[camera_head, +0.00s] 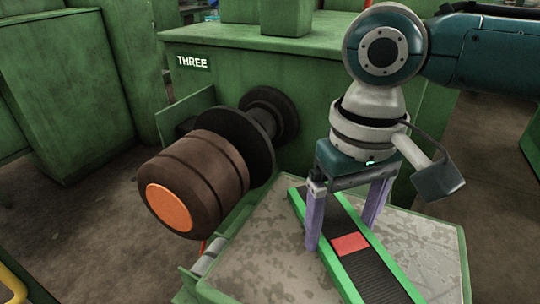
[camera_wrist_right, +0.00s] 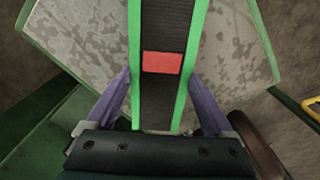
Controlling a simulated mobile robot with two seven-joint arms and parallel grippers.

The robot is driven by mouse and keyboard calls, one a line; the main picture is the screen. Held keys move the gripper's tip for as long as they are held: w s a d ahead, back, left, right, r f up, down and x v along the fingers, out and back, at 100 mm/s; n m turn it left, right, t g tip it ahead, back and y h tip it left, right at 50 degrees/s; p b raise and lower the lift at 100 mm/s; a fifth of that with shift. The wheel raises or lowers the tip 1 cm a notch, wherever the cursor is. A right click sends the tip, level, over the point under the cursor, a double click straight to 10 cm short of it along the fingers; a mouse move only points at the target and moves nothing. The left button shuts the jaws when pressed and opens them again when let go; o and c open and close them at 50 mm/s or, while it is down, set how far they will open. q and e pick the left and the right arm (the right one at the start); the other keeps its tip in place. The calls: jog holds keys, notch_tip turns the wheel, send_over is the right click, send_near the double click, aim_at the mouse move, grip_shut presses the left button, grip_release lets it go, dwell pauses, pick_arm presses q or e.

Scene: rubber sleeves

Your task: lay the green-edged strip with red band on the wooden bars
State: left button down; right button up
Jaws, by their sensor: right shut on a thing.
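The green-edged strip (camera_head: 377,270) is long and black, with bright green edges and a red band (camera_head: 350,244) across it. It lies along or just above a grey, stained tabletop; I cannot tell whether it touches. My right gripper (camera_head: 341,233) is shut on the strip, with one purple finger at each green edge near the red band. In the right wrist view the strip (camera_wrist_right: 167,25) runs between the fingers, with the red band ahead of the fingertips. No wooden bars show in either view. My left gripper is not in view.
The grey tabletop (camera_head: 270,260) has a green rim. Left of it, a brown roller (camera_head: 195,180) with an orange end sticks out from a green machine (camera_head: 320,80) labelled THREE. A green cabinet (camera_head: 70,95) stands at far left. The tabletop left of the strip is bare.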

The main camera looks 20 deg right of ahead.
jog(key=o, duration=1.1)
jog(key=shift+f, duration=0.1)
jog(key=shift+o, duration=0.2)
